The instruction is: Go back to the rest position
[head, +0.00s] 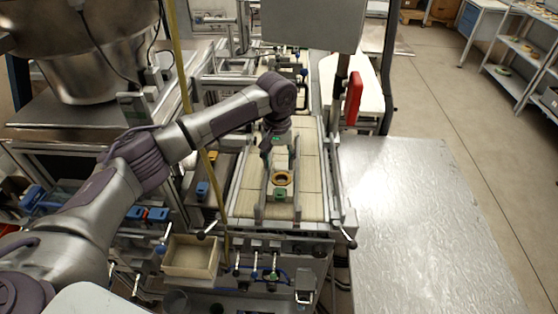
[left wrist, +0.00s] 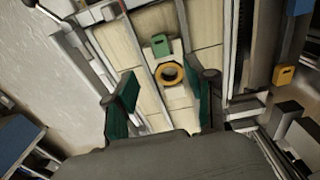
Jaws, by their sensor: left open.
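My left gripper (head: 275,145) hangs over the conveyor (head: 246,196), pointing down, just behind a small yellow-and-dark tape reel (head: 282,178). In the left wrist view my left gripper (left wrist: 163,100) has its two green-padded fingers spread wide apart. The tape reel (left wrist: 170,73) shows there beyond the fingertips, on a pale block between the conveyor rails, with nothing held between the fingers. A green piece (head: 280,195) sits at the near end of the reel's block; it also shows in the left wrist view (left wrist: 160,45). My right gripper is out of view.
Metal guide rails (head: 296,190) flank the reel on the conveyor. A wooden box (head: 191,256) stands at the front left. A grey panel (head: 312,22) and a red part (head: 353,98) stand behind. The metal table (head: 420,230) at right is bare.

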